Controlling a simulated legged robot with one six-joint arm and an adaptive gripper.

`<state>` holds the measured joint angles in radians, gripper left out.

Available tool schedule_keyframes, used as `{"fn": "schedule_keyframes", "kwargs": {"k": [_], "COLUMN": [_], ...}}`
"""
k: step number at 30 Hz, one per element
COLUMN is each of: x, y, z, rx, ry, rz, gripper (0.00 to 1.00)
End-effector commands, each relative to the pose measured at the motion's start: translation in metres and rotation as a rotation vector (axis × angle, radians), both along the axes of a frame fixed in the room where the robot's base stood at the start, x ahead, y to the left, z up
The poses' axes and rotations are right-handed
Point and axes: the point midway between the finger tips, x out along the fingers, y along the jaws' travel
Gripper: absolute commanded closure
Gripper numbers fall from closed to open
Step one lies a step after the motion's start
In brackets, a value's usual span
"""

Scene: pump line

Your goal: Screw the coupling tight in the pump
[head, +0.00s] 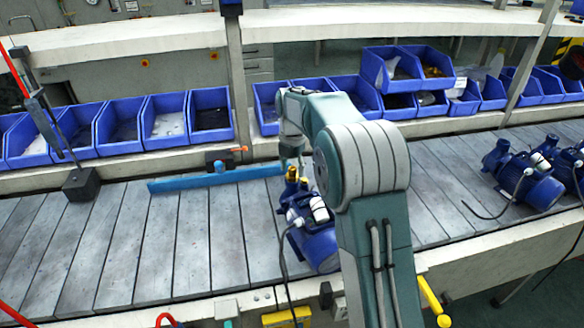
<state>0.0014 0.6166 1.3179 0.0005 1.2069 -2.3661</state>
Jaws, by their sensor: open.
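A blue pump (317,246) stands on the grey slatted line at the centre, partly hidden behind my arm. Small brass-yellow pieces (292,174) show at its upper end; the coupling may be among them, but they are too small to tell apart. My gripper (292,163) points down just above these pieces, small and partly merged with them in this view. It is open. I cannot tell whether its fingers are around the brass piece or only above it, nor whether they touch it.
A blue bar (215,178) lies behind the pump, left of my gripper. More blue pumps (528,180) stand at the right. Blue bins (115,122) line the back. The left slats are clear.

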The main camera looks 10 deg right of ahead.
Motion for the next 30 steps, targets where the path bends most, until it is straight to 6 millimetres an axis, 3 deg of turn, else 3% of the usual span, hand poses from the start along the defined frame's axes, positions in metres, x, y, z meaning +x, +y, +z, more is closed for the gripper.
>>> {"fn": "schedule_keyframes", "kwargs": {"k": [1,5,6,13,21,30], "x": [0.0,0.0,0.0,0.0,0.0,0.0], "y": [0.0,0.0,0.0,0.0,0.0,0.0], "z": [0.0,0.0,0.0,-0.0004,-0.001,-0.0013], "rx": [0.0,0.0,0.0,0.0,-0.001,0.0], "ry": [0.0,0.0,0.0,0.0,0.001,0.001], "rz": [0.0,-0.001,-0.001,-0.037,-0.287,-0.307], "gripper": [0.39,0.97,1.0,1.0,1.0,1.0]}}
